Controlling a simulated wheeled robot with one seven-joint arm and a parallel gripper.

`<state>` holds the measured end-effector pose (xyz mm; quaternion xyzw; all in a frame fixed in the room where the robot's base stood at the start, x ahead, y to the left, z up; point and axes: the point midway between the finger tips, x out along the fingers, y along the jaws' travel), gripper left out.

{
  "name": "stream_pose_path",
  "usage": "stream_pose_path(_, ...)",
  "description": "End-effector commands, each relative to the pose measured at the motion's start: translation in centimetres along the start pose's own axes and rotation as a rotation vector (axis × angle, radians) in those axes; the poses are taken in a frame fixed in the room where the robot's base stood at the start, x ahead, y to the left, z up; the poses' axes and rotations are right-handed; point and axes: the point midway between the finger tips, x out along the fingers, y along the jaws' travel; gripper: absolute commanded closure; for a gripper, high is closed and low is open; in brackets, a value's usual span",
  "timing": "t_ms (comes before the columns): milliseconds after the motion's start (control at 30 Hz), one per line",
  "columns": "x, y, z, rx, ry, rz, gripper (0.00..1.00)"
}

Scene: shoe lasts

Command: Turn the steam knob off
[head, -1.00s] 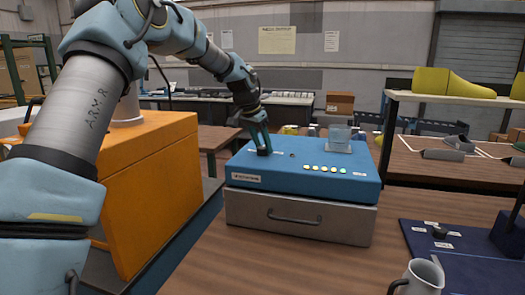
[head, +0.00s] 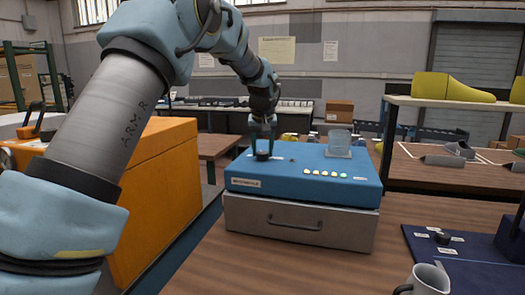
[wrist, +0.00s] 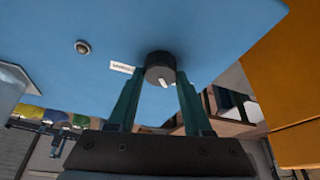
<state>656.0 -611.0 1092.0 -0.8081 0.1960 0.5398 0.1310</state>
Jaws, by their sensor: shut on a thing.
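A black round knob (head: 262,156) with a white pointer mark stands on top of the blue machine (head: 240,184), near its left back part. It also shows in the wrist view (wrist: 160,70), beside a small white label (wrist: 122,68) too blurred to read. My gripper (head: 262,148) points down at the knob. In the wrist view, my gripper's green fingers (wrist: 160,82) lie on either side of the knob and are shut on it. The pointer mark slants slightly in the wrist view.
A dark blue panel (head: 460,250) with another knob (head: 442,238) lies right, near a grey mug (head: 428,280). An orange cabinet (head: 160,190) stands left.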

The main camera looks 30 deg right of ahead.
Motion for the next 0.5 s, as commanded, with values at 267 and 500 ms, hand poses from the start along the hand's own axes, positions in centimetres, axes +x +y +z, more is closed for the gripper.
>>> stream_pose_path(267, -0.03, 0.03, -0.05, -0.048, 0.001, -0.019, 1.00)
stream_pose_path(500, -0.02, 0.01, -0.04, -0.053, 0.001, -0.021, 1.00)
